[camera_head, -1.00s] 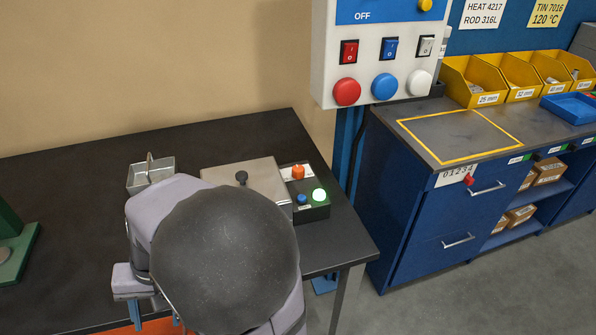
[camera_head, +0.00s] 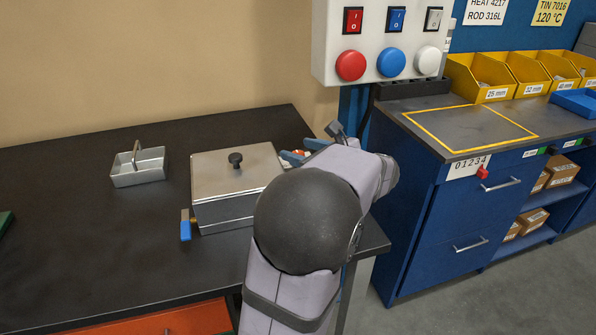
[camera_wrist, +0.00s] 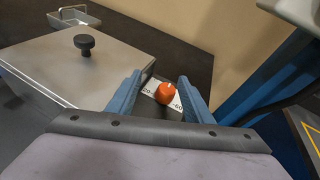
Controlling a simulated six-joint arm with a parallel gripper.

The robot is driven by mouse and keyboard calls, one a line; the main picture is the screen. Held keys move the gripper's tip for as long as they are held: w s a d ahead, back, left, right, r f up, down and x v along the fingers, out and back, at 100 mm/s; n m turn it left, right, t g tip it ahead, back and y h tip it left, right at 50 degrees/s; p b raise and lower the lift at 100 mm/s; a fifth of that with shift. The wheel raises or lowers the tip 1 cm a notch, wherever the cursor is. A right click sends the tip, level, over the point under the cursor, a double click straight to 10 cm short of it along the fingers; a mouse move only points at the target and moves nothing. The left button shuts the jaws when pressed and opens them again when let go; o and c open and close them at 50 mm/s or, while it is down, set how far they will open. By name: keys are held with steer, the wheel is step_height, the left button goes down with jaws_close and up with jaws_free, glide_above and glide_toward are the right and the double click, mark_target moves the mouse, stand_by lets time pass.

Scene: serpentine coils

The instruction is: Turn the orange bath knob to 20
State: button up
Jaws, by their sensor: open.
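The orange bath knob (camera_wrist: 165,92) shows in the wrist view on a white scale plate (camera_wrist: 177,103), with "20" to its left and "60" to its right. It appears between the two blue fingers of my gripper (camera_wrist: 155,90), which are apart with nothing held. I cannot tell how far the fingers are from the knob. In the head view my gripper (camera_head: 305,155) is over the right end of the dark table, beside the steel bath, and my arm hides most of the knob and its control box. I cannot read the knob's pointer setting clearly.
The lidded steel bath (camera_head: 235,185) has a black lid knob (camera_head: 236,160) and a blue-handled lever (camera_head: 186,226). A small metal basket (camera_head: 138,168) stands left of it. The wall panel (camera_head: 378,65) hangs close behind my gripper. A blue cabinet (camera_head: 410,220) stands to the right.

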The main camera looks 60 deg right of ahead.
mark_target(298, 153)
steer(key=s+f+m, duration=0.1)
steer(key=s+d+f+g, duration=0.1)
steer(key=s, duration=0.1)
steer(key=shift+m+b, duration=0.4)
steer(key=shift+x, duration=3.7)
steer(key=shift+w+r, duration=0.1)
steer(key=shift+c, duration=0.4)
steer(key=c, duration=1)
